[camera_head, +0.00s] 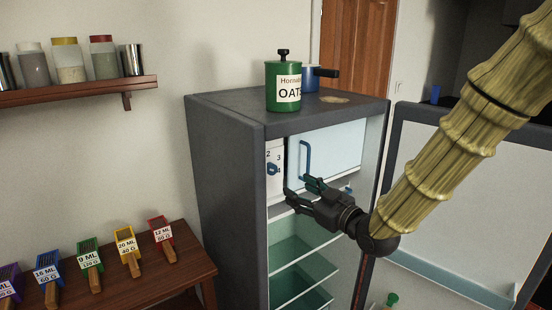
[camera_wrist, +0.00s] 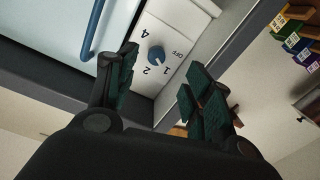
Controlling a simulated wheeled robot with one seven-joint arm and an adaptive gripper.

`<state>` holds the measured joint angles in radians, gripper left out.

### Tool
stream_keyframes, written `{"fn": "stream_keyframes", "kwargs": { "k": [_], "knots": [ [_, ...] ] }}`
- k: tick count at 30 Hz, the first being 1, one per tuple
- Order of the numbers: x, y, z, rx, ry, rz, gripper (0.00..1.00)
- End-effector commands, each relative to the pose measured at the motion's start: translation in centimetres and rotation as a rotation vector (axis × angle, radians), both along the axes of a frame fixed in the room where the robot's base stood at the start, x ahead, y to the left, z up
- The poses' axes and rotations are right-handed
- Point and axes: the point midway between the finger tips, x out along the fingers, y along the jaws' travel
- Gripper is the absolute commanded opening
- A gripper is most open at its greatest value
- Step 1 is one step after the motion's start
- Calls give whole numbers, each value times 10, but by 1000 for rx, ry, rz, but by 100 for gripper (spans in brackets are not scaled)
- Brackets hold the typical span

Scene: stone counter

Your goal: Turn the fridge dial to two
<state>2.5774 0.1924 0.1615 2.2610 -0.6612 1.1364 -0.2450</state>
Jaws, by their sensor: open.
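The fridge dial (camera_head: 272,169) is a small blue knob on a white panel at the upper left inside the open fridge. In the wrist view the dial (camera_wrist: 156,54) sits among printed marks 4, 2, 1 and OFF. I cannot tell surely which mark it points to. My gripper (camera_head: 301,191) is in front of the fridge opening, to the right of and below the dial, with its fingers apart and empty. In the wrist view my gripper (camera_wrist: 160,78) has the dial panel between and beyond its green-padded fingertips. The fingers look apart from the dial.
A blue handle (camera_head: 304,160) on the freezer flap is close beside the panel. The fridge door (camera_head: 470,200) stands open on the right. Glass shelves (camera_head: 300,282) lie below. A green oats canister (camera_head: 284,88) stands on top. Colored scoops (camera_head: 128,247) lie on a table at left.

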Motion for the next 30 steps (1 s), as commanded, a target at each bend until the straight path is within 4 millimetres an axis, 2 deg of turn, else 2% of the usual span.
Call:
{"fn": "stream_keyframes", "kwargs": {
  "k": [1, 5, 11, 24, 30],
  "knots": [
    [0, 1, 11, 1, -12, 4, 51],
    [3, 4, 17, 1, -25, 10, 51],
    [20, 18, 18, 0, -24, 10, 51],
    [70, 57, 18, -1, -23, 10, 51],
    [83, 67, 16, 0, -23, 9, 51]
  ]
}}
